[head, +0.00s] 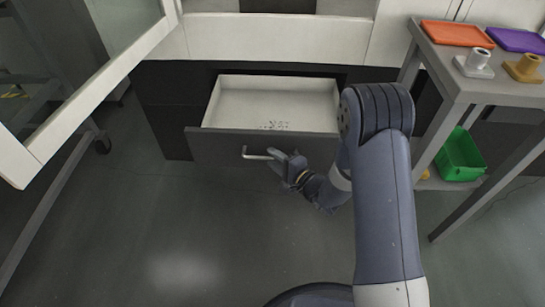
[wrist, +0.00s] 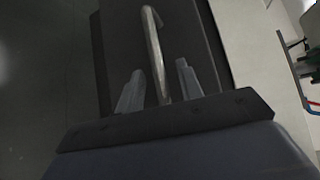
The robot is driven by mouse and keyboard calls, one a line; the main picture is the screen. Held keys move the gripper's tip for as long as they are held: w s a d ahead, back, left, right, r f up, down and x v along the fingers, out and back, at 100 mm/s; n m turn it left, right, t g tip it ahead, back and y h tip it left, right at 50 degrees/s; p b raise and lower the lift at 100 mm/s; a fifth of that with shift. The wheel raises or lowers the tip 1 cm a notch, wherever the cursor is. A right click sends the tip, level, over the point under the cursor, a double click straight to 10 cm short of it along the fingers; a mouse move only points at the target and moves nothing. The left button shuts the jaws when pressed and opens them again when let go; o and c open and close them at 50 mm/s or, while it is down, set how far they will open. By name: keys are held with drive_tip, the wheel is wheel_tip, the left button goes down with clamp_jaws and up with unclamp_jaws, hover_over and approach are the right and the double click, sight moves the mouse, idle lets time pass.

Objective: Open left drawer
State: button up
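The drawer (head: 225,147) under the white counter is pulled well out, and its pale, mostly empty inside shows from above. Its front is dark grey and carries a silver bar handle (head: 255,155). My gripper (head: 285,163) is at the right part of this handle, in front of the drawer. In the wrist view the handle (wrist: 154,45) runs between the two fingers of my gripper (wrist: 160,88). The fingers stand apart, with a visible gap on each side of the handle. The handle's right end is hidden by my gripper in the head view.
A grey shelf cart (head: 455,85) at right holds an orange tray (head: 457,33), a purple tray (head: 516,40) and a green bin (head: 460,157). A white-framed panel (head: 95,90) slants across the left. The floor (head: 180,235) before the drawer is clear.

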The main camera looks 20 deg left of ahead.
drive_tip(key=p+v, duration=0.1)
drive_tip(key=v, duration=0.8)
drive_tip(key=shift+d+p, duration=0.2)
drive_tip(key=shift+p, duration=0.15)
drive_tip(key=shift+a, duration=0.1)
drive_tip(key=b+x, duration=0.2)
drive_tip(key=x, duration=0.8)
drive_tip(key=shift+w+a, duration=0.1)
drive_tip(key=shift+a, duration=0.25)
drive_tip(key=shift+w, duration=0.25)
